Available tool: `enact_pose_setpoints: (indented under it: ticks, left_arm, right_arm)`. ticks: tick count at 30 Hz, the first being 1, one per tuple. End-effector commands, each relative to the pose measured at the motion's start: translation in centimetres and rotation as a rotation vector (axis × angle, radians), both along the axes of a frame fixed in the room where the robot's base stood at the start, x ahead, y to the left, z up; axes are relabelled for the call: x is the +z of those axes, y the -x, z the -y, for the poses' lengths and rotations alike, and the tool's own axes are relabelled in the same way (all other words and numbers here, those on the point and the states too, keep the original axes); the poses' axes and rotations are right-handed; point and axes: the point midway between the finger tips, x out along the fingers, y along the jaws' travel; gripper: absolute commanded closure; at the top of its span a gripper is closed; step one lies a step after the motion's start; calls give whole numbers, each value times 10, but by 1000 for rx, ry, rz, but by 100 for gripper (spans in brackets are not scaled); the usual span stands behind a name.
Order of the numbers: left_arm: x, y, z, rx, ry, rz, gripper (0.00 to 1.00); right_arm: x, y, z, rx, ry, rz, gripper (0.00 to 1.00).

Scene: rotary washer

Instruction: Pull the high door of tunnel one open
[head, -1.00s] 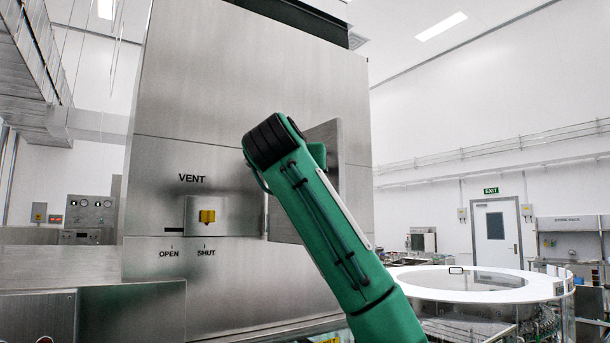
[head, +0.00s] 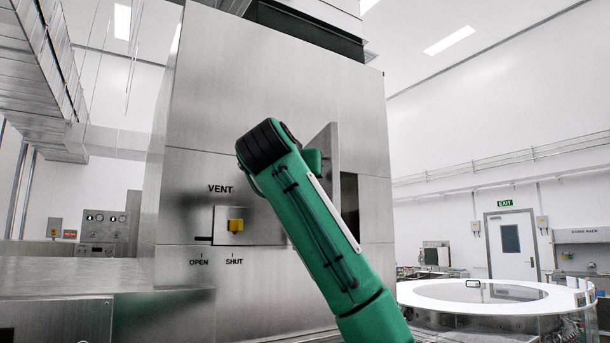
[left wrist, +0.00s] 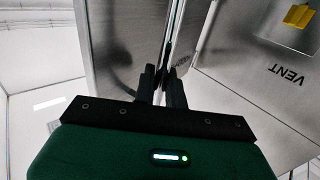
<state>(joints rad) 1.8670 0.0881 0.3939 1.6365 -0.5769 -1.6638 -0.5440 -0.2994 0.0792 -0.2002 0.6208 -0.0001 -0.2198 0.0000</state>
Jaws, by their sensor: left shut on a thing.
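The high door (head: 327,150) is a steel panel in the front of the tall steel housing. It stands swung out, seen nearly edge-on in the head view, with a dark opening (head: 349,195) to its right. In the left wrist view, the door panel (left wrist: 120,45) stands away from the housing front. My left gripper (left wrist: 164,72) is shut on a thin upright part along the door, seemingly its handle; the exact contact is hard to see. In the head view, my green arm hides the gripper and part of the door. My right gripper is not in view.
A yellow vent knob (head: 236,226) sits on the housing front (head: 270,110), left of my arm, with OPEN and SHUT marks below. A steel counter (head: 80,275) is at the left. A round white-topped machine (head: 480,292) stands at the right. An exit door (head: 511,243) is behind it.

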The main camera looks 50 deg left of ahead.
Motion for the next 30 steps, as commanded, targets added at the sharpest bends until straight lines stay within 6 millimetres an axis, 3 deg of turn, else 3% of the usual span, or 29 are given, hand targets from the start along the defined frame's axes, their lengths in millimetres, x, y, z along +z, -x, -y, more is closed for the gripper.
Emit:
enact_pose_setpoints:
  ticks: [2,3,5,6,17,30]
  left_arm:
    - [3,1,0,2,-3,5,100]
    - [3,1,0,2,-3,5,84]
    - [3,1,0,2,-3,5,72]
    - [2,1,0,2,-3,4,71]
    - [0,6,4,1,-2,3,71]
    - [-2,83,54,1,-2,7,71]
  right_arm:
    - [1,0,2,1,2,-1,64]
    - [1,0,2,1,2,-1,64]
    - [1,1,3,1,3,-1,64]
    - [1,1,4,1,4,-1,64]
    - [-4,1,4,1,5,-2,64]
    - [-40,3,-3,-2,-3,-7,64]
